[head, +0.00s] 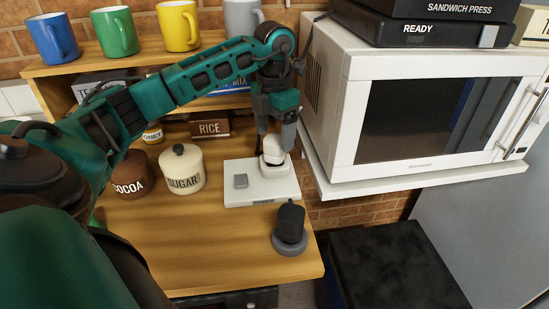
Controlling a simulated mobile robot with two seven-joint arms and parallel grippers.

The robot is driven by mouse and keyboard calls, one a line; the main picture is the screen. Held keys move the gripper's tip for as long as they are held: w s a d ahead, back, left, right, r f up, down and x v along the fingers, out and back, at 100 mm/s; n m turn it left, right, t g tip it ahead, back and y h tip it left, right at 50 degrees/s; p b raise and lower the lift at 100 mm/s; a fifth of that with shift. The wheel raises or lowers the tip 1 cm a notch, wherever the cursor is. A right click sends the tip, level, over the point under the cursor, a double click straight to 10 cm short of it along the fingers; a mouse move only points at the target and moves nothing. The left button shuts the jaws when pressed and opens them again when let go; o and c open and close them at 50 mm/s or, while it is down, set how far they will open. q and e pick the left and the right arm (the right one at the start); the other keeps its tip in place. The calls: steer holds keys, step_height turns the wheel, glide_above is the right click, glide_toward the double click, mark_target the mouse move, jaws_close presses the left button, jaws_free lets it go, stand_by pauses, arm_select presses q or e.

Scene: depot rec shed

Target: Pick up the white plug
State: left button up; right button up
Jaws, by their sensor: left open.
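The white plug (272,147) sits upright on a raised white seat on a white board (282,191) near the right end of the wooden counter. My left gripper (274,148) points down over it, with its fingers apart on either side of the plug. The jaws are open; I cannot tell whether either finger touches the plug. The fingers partly cover its sides. My right gripper is not in view.
A dark object on a grey round base (289,247) stands in front of the board. Sugar (181,172) and cocoa (134,181) jars stand left. The white microwave (335,75) is close on the right. A shelf with mugs (115,33) is behind. The front counter is clear.

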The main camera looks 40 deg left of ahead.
mark_target(274, 150)
arm_select(q)
steer(key=shift+a+f, duration=0.1)
steer(key=shift+f, duration=2.7)
steer(key=shift+c, duration=0.4)
steer(key=shift+w, duration=0.1)
steer(key=c, duration=1)
